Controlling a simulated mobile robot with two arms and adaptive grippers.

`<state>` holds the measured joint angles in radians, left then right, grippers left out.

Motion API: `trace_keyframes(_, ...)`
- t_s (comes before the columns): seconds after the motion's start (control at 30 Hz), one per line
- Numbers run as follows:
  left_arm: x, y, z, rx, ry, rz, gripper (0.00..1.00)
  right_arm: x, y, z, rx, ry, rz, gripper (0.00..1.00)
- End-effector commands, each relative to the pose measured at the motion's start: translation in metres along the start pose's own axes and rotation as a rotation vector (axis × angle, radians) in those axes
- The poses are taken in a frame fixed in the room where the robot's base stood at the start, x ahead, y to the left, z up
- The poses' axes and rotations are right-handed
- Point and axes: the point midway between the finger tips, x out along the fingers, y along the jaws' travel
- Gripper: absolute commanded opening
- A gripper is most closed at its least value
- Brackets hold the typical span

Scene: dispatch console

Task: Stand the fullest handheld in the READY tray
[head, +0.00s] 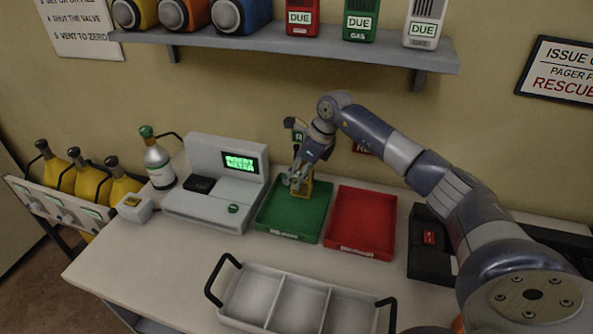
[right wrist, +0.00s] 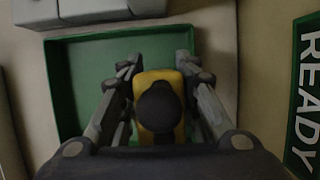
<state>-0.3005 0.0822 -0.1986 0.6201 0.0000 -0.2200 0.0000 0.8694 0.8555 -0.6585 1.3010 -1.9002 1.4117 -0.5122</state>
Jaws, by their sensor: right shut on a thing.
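My right gripper (head: 300,180) is over the green tray (head: 264,219), shut on a yellow handheld (head: 304,190). In the right wrist view the yellow handheld (right wrist: 160,92) stands between the two fingers (right wrist: 158,75), its dark round top towards the camera. It looks about upright, inside the outline of the green tray (right wrist: 85,120). I cannot tell whether its base touches the tray floor. A green-framed READY sign (right wrist: 306,95) is on the wall by this tray. My left gripper is not in view.
A red tray (head: 362,222) stands right of the green one. A grey console with a lit screen (head: 240,163) is on the left. A white three-part carrier (head: 300,300) is in front. A black unit (head: 428,260) holds something red. A shelf (head: 290,42) hangs above.

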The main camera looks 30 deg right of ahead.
Motion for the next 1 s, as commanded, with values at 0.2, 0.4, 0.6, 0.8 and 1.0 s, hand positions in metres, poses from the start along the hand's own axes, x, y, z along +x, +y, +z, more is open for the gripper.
trace_keyframes(0.2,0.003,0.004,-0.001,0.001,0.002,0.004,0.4,0.001,-0.001,0.0,0.0,-0.003,-0.002,0.0)
trace_keyframes(0.4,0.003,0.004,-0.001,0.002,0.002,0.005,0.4,0.002,0.0,-0.001,0.0,-0.001,-0.001,0.5)
trace_keyframes(0.6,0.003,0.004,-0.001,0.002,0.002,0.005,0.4,0.002,0.0,-0.001,0.0,-0.001,-0.001,0.5)
trace_keyframes(0.8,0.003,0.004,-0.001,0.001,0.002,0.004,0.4,-0.004,-0.001,0.0,0.0,-0.002,-0.003,0.5)
trace_keyframes(1.0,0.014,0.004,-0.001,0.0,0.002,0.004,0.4,-0.037,-0.002,0.0,-0.001,-0.002,-0.006,0.5)
